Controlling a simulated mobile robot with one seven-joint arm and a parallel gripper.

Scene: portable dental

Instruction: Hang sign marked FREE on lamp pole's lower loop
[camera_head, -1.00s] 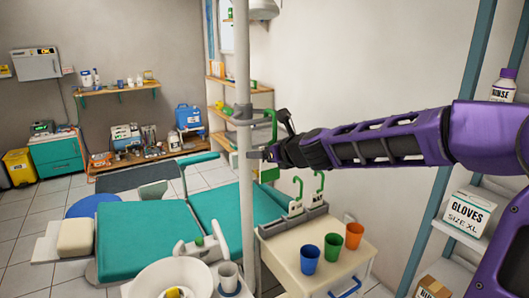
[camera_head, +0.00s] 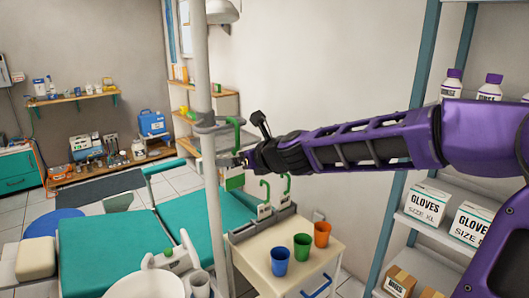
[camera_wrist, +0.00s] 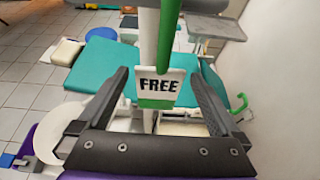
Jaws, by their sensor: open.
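The FREE sign (camera_wrist: 156,88) is a white card with a green lower band. It also shows in the head view (camera_head: 235,179), upright beside the lamp pole (camera_head: 203,78), with its green hook (camera_head: 236,133) rising to the grey loop fitting (camera_head: 217,124) on the pole. The hook appears to hang over this loop; its top is outside the wrist view. My gripper (camera_wrist: 160,78) is open, with one finger on each side of the sign and gaps showing between fingers and card. In the head view my gripper (camera_head: 244,160) is right of the pole at sign height.
A cart (camera_head: 290,258) below holds a rack (camera_head: 262,226) with other green-hooked signs and blue, green and orange cups. A teal dental chair (camera_head: 115,250) stands left of the pole. A shelf (camera_head: 428,228) with glove boxes stands at right, near my arm.

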